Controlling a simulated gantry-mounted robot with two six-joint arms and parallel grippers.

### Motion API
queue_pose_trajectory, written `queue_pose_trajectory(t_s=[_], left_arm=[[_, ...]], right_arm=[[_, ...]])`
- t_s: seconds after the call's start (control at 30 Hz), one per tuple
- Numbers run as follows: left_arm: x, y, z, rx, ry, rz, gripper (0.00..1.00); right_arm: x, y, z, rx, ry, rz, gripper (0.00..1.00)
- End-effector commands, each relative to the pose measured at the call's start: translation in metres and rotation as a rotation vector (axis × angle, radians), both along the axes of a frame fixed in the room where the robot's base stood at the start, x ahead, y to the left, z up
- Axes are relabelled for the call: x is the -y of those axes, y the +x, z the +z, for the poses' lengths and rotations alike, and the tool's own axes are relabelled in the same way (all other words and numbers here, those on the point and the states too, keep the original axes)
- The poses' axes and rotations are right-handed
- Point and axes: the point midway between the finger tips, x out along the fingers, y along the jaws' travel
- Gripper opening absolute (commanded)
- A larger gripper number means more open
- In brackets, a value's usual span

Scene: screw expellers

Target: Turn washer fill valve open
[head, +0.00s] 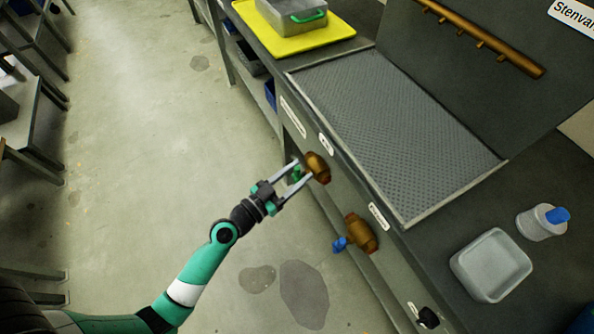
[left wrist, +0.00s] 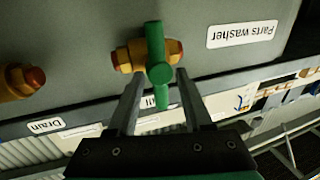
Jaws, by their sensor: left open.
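The fill valve is a brass body (head: 318,168) with a green handle (head: 296,173) on the front of the grey parts washer (head: 400,140). In the left wrist view the green handle (left wrist: 157,60) lies crosswise over the brass body (left wrist: 126,57). My left gripper (head: 300,171) is open at the valve, with its fingers on either side of the handle. In the left wrist view the handle's lower end shows between the gripper's fingers (left wrist: 158,76); I cannot tell whether they touch it. The "Fill" label (left wrist: 148,102) is partly hidden. My right gripper is not in view.
A second brass valve (head: 361,233) with a blue handle (head: 341,243) sits nearby, by the "Drain" label (left wrist: 60,125). A black knob (head: 428,317) is farther along.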

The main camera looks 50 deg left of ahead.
Motion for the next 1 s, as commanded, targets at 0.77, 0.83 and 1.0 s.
queue_pose_trajectory(t_s=[0.77, 0.83, 1.0], left_arm=[[-0.0001, 0.0, -0.0001, -0.001, -0.001, 0.0, 0.0], [-0.0002, 0.0, 0.0002, -0.002, -0.005, 0.0, 0.0], [-0.001, 0.0002, 0.0014, -0.01, -0.038, 0.001, 0.0]], right_arm=[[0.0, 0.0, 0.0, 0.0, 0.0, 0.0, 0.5], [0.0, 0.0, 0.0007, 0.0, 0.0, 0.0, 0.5], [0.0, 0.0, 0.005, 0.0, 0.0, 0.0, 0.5]])
